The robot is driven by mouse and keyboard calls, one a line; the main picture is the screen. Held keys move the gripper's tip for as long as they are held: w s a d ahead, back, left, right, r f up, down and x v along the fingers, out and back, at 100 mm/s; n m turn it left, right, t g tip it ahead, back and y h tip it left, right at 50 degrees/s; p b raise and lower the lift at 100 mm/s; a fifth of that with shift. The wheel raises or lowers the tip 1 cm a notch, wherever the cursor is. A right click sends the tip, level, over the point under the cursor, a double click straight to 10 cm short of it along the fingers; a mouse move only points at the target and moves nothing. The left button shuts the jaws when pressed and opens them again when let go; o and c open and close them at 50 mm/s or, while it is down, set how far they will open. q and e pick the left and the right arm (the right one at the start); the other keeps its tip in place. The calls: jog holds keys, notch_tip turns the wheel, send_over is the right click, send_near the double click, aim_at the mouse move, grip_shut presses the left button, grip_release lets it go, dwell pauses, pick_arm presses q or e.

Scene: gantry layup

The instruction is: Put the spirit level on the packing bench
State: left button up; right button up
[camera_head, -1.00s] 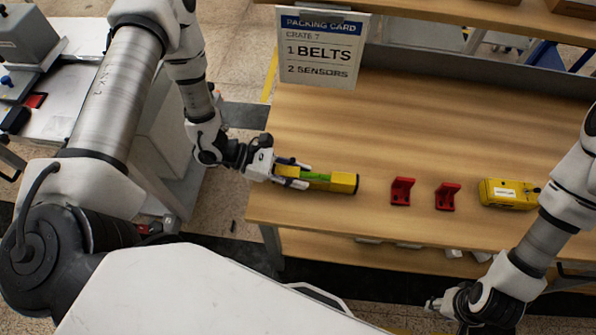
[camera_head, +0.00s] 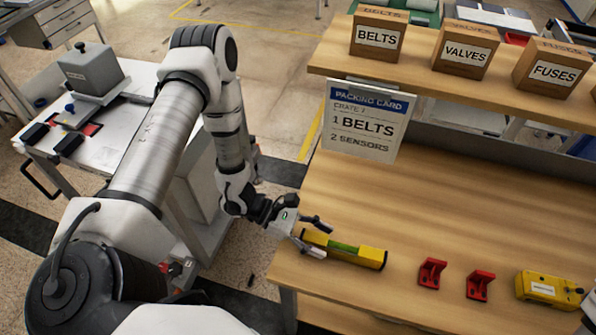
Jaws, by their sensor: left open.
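The spirit level (camera_head: 367,256), a yellow bar with a green middle, lies on the packing bench (camera_head: 420,205) near its left front edge. My left gripper (camera_head: 318,236) is open at the left end of the spirit level. One finger is on the far side of the bar and the other on the near side, apart from each other. My right gripper is out of view.
Two red brackets (camera_head: 432,273) (camera_head: 479,285) and a yellow device (camera_head: 547,289) stand right of the level. A packing card (camera_head: 363,120) hangs above the bench. Boxes of belts (camera_head: 377,37), valves (camera_head: 465,52) and fuses (camera_head: 552,72) stand on the shelf. The bench middle is clear.

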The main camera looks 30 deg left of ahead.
pick_arm(q)
jog(key=p+v, duration=0.1)
jog(key=v, duration=0.9)
jog(key=shift+d, duration=0.1)
jog(key=shift+a, duration=0.2)
